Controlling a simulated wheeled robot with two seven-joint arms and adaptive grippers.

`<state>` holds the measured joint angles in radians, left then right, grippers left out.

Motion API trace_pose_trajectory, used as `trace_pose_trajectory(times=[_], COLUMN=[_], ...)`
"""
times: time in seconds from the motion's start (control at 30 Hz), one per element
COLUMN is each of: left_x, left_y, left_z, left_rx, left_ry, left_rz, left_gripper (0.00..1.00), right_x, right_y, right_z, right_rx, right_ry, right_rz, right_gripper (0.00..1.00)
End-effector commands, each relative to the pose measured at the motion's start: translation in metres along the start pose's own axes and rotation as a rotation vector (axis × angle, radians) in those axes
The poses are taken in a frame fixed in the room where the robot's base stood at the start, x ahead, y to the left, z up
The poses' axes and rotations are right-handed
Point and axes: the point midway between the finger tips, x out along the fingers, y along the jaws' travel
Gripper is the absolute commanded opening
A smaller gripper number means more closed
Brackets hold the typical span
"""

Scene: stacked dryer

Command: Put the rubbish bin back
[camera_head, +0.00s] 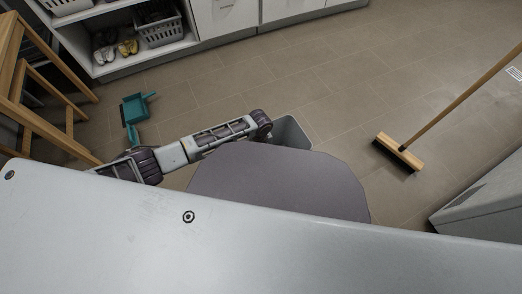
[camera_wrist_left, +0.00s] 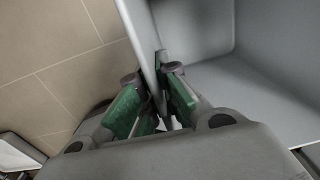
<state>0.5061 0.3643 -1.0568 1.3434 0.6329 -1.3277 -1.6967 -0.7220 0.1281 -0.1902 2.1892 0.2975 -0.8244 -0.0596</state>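The rubbish bin (camera_head: 293,131) is a grey, open-topped container on the floor, mostly hidden in the head view behind my arm and body. In the left wrist view its wall (camera_wrist_left: 143,40) runs between the two green-padded fingers of my left gripper (camera_wrist_left: 155,76), and its inside opens to the right. The fingers sit close on either side of the wall and appear shut on it at the rim. In the head view my left arm reaches from the left to the bin, and its fingers are hidden. My right gripper is not in view.
A broom (camera_head: 398,152) stands on the tiled floor to the right, near a grey box-like unit (camera_head: 485,200). A teal dustpan (camera_head: 135,108) and a wooden ladder-like frame (camera_head: 45,130) are at the left. Shelves with baskets (camera_head: 160,30) and white cabinets line the back. The middle floor is clear.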

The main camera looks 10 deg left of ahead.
Motion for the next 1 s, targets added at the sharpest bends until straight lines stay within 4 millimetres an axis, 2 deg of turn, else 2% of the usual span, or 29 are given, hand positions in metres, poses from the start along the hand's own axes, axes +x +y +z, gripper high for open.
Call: trace_pose_trajectory(times=[0.63,0.7,0.8,1.0], left_x=[0.0055,0.0079,0.0078,0.0078], left_y=[-0.0028,0.0004,0.0003,0.0003], left_z=[0.0011,0.0004,0.0004,0.0004], left_rx=[0.000,-0.001,-0.001,-0.001], left_ry=[-0.002,0.000,0.000,0.000], left_rz=[-0.007,0.000,0.000,0.000], left_gripper=[0.00,0.12,0.25,0.27], right_x=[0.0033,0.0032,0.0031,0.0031], right_y=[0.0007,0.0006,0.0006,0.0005], right_z=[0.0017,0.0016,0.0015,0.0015], right_rx=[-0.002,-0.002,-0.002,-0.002], right_ry=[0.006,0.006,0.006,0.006], right_rz=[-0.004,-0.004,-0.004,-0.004], right_gripper=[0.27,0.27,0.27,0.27])
